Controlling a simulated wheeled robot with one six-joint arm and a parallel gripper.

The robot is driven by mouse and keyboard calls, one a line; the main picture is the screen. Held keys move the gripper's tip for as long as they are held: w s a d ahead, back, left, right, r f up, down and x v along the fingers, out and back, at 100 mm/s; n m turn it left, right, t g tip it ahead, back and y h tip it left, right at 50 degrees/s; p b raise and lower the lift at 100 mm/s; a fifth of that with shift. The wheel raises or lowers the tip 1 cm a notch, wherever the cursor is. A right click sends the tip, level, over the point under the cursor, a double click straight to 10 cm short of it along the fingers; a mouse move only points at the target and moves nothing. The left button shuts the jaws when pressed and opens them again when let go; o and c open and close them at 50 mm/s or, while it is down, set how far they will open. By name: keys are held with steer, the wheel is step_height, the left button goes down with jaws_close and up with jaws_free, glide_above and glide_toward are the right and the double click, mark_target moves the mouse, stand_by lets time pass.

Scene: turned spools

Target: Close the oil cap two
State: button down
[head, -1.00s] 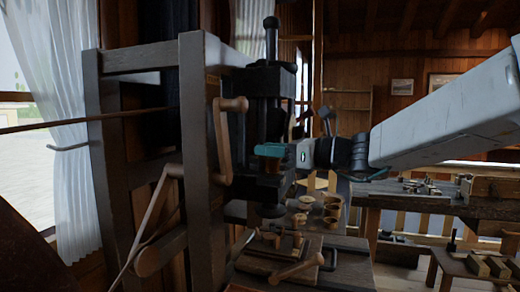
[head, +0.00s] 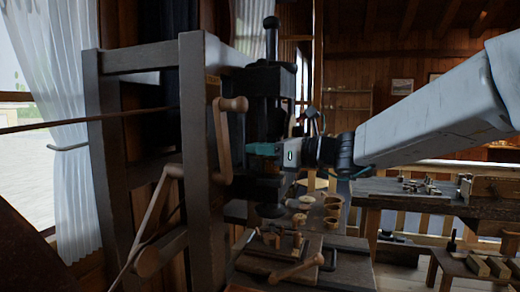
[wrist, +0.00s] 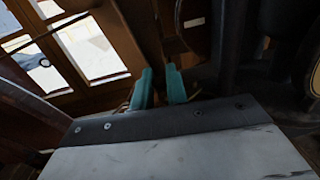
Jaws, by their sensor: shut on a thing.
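My gripper (head: 262,149) has teal fingers and stands in front of the dark upright machine (head: 268,105) in the head view. It is shut on a small brown wooden piece (head: 263,166), which shows dimly just below the fingers. I cannot tell for sure whether this piece is oil cap two. In the wrist view the two teal fingers (wrist: 160,88) stand a little apart, and what lies between them is too dark to make out. Several turned wooden cups (head: 332,209) stand on the bench to the lower right of the gripper.
A wooden frame with a crank (head: 222,140) rises close to the left of the gripper. A block with wooden handles (head: 290,270) lies below. A workbench with small metal parts (head: 425,187) is at the right. Open air lies between it and the machine.

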steer(key=shift+d, duration=0.1)
steer(key=n+g, duration=0.2)
steer(key=g, duration=0.1)
steer(key=d+n+g+y, duration=0.1)
steer(key=g, duration=0.1)
steer(key=n+g, duration=0.2)
steer(key=g, duration=0.1)
steer(key=shift+w+d+n+g+y, duration=0.2)
steer(key=shift+d+n+g+y, duration=0.1)
steer(key=shift+d, duration=0.05)
steer(key=shift+w+d+n+g+h, duration=0.1)
steer(key=shift+d+n+g+h, duration=0.15)
steer(key=shift+n+g, duration=0.7)
steer(key=shift+w+d+n+g+h, duration=0.15)
steer(key=shift+n+g+h, duration=0.25)
steer(key=shift+g, duration=0.85)
steer(key=shift+w+d+n+g+h, duration=0.1)
steer(key=shift+d+n+g+h, duration=0.1)
steer(key=shift+n+g, duration=0.8)
steer(key=c, duration=1.5)
jaws_free()
steer(key=shift+s, duration=0.1)
steer(key=shift+d, duration=0.15)
